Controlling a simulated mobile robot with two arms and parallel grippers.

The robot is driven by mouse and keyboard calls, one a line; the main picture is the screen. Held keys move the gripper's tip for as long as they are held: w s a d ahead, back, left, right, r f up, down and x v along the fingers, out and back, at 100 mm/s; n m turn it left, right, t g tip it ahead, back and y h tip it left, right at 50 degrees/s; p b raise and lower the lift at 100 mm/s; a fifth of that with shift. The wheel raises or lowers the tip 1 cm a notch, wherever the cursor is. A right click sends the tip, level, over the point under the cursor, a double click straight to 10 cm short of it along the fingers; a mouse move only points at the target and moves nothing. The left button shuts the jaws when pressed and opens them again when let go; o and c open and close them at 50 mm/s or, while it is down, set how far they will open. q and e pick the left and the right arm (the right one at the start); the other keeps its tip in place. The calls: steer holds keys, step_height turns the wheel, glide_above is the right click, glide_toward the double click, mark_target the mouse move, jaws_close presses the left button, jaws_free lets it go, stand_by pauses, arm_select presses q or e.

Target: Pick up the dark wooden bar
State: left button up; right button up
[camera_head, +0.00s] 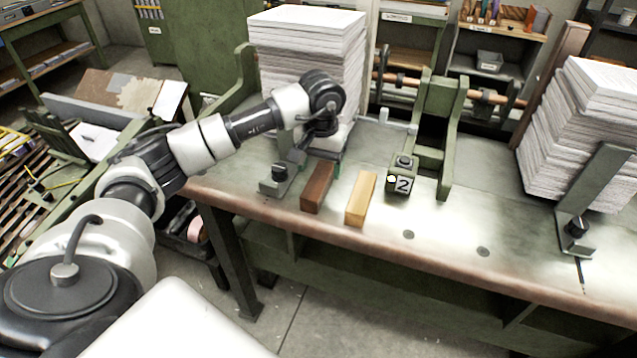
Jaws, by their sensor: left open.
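The dark wooden bar (316,188) lies on the workbench near its front edge, between a metal stop with a black knob and a light wooden bar (360,200). My left gripper (297,155) reaches in from the left and points down, just above and behind the dark bar's far left end. It is open and seems apart from the bar. Its fingers are small and partly blend with the stop. My right gripper is not in view.
The metal stop (276,181) stands close left of the dark bar. A tall paper stack (305,48) rises behind my gripper, another paper stack (580,140) at the right. The workbench (480,215) is clear at right centre.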

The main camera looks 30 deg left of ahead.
mark_target(319, 179)
arm_select(q)
steer(key=f+p, duration=0.1)
steer(key=f, duration=0.1)
steer(key=f+p, duration=0.1)
steer(key=f, duration=0.2)
steer(key=shift+s+a+f, duration=0.15)
steer(key=shift+s+f, duration=0.05)
steer(key=shift+f, duration=0.4)
steer(key=c, duration=1)
steer(key=shift+r, duration=0.1)
